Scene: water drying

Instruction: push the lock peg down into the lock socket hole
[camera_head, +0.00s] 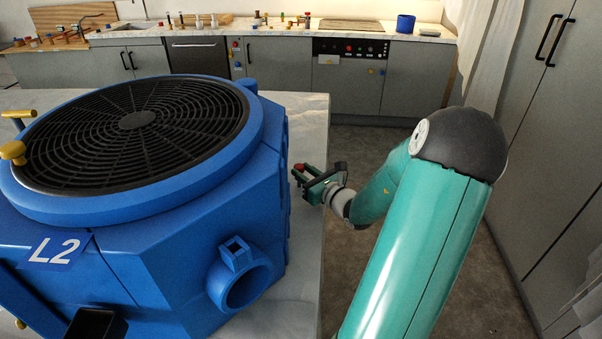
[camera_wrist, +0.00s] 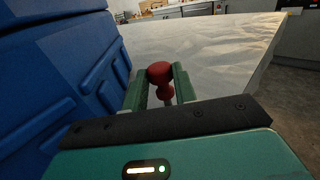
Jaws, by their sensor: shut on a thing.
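My gripper (camera_head: 309,184) is at the right side of the large blue machine. In the wrist view its two green fingers (camera_wrist: 160,88) are shut on a red lock peg (camera_wrist: 160,73) with a round knob top. The peg's red top also shows small in the head view (camera_head: 299,168). The peg is held beside the blue machine wall, over the pale table. On the machine's front right, a blue pipe stub (camera_head: 247,288) carries a small square socket (camera_head: 236,248) on top, apparently the lock socket. The socket is empty and apart from the gripper. The peg's lower end is hidden.
The blue machine (camera_head: 200,262) with a black round grille (camera_head: 130,130) and an L2 label fills the left, on a marble table (camera_head: 309,120). Yellow knobs (camera_head: 14,152) stick out at its left. A kitchen counter (camera_head: 250,30) with small items stands behind. Floor to the right is clear.

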